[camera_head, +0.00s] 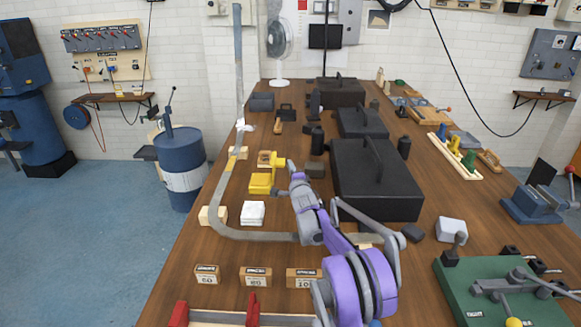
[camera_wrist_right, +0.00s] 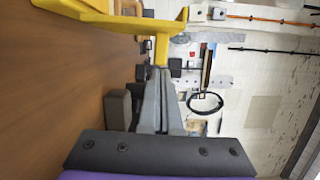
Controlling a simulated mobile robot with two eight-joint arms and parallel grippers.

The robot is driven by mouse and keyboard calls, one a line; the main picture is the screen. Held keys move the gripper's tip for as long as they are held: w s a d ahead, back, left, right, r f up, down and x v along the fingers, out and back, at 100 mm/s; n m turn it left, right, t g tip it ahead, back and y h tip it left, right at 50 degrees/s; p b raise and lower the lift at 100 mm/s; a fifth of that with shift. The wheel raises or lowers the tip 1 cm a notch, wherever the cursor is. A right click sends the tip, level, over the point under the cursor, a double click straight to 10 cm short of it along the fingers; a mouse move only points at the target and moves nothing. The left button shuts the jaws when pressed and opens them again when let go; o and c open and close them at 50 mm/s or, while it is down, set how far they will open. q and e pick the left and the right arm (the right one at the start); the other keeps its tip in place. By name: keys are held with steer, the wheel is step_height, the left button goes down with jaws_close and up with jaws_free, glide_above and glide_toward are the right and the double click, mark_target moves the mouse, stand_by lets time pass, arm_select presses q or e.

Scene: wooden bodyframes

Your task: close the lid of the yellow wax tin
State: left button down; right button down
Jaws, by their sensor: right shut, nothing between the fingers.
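The yellow wax tin (camera_head: 261,184) stands on the wooden bench, left of the large black case. Its yellow lid (camera_head: 277,160) appears raised at the tin's far side. In the right wrist view the yellow tin and lid (camera_wrist_right: 120,22) fill the top, with an upright yellow part beside my fingers. My right gripper (camera_head: 291,164) is just right of the lid, with its purple arm coming from the front. In the right wrist view its fingers (camera_wrist_right: 162,72) are shut and empty, tips close to the yellow part; I cannot tell if they touch. My left gripper is not in view.
A large black case (camera_head: 400,190) stands close right of my gripper. A white stack (camera_head: 252,213) and labelled boxes (camera_head: 256,276) stand nearer the front. A grey curved strip (camera_head: 236,110) runs along the left side. A green machine (camera_head: 500,285) is at front right.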

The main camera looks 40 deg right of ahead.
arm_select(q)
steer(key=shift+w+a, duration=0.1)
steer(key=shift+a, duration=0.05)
arm_select(e)
steer(key=shift+a+r+n, duration=0.15)
steer(key=shift+r+n, duration=0.05)
steer(key=shift+n, duration=0.1)
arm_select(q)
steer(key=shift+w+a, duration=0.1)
arm_select(e)
steer(key=shift+w+a+r, duration=0.1)
steer(key=shift+w, duration=0.1)
